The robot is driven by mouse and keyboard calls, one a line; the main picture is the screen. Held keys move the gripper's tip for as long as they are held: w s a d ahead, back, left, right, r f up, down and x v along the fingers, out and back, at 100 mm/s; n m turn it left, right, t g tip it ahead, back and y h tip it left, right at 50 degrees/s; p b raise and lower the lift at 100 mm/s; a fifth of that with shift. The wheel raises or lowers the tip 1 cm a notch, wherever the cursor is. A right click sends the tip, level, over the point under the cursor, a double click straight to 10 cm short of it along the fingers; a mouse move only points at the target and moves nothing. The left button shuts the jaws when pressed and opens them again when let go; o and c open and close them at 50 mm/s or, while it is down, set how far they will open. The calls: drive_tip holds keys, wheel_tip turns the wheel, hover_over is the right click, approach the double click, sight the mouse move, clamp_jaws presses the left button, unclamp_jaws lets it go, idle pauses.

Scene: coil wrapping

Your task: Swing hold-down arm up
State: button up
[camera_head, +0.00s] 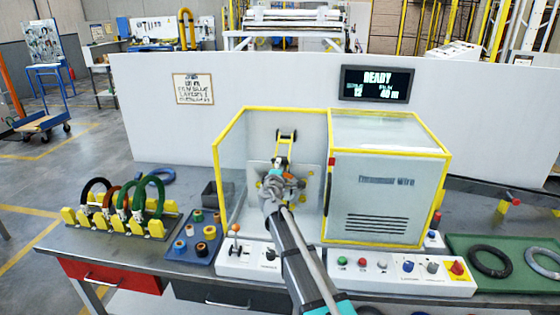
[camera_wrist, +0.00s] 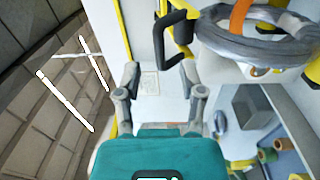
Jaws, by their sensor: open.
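The hold-down arm is yellow with a black bar handle (camera_head: 287,135) and stands inside the yellow-framed wrapping bay, above my gripper in the head view. In the wrist view its black handle loop (camera_wrist: 171,40) lies just above and between my fingertips, joined to a yellow arm (camera_wrist: 186,14). My gripper (camera_wrist: 160,82) is open and empty, and appears apart from the handle. In the head view my gripper (camera_head: 281,180) hides part of the bay's centre. A grey coil (camera_wrist: 262,46) with an orange band sits right of the handle in the wrist view.
A yellow-framed glass guard (camera_head: 232,170) bounds the bay on the left and a white machine housing (camera_head: 375,190) on the right. A control panel (camera_head: 400,280) runs along the front. Coloured coils on a rack (camera_head: 110,228) stand at left. A display (camera_head: 376,83) reads READY.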

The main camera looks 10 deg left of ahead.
drive_tip(key=shift+w+d+r, duration=0.1)
drive_tip(key=shift+w, duration=2.55)
clamp_jaws()
